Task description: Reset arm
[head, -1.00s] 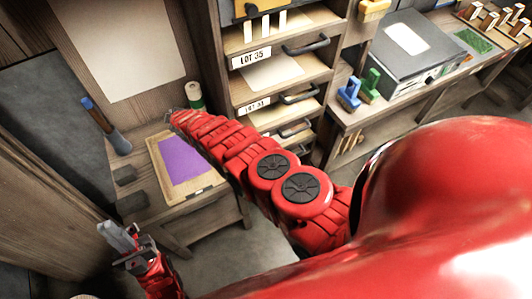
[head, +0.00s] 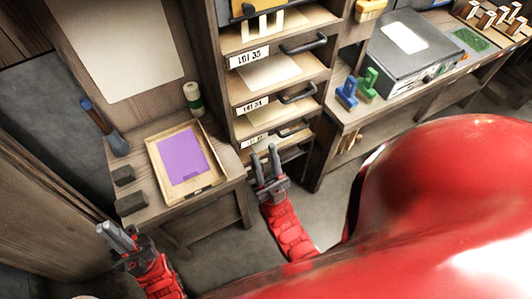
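My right gripper (head: 264,155) points up the picture in front of the drawer cabinet, right of the small side table. Its two grey fingers stand apart with nothing between them. My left gripper (head: 115,229) is at the lower left, below the side table and near the wooden panel. Its two fingers show a narrow gap, and I see nothing held. A shallow wooden tray (head: 208,190) with a purple sheet (head: 182,160) lies on the side table, clear of both grippers.
The drawer cabinet (head: 277,101) with labelled shelves stands behind my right gripper. A green-and-white roll (head: 193,98), a blue-topped tool (head: 106,128) and dark blocks (head: 124,175) are around the tray. A bench at right holds a grey machine (head: 405,55) and blue and green stands.

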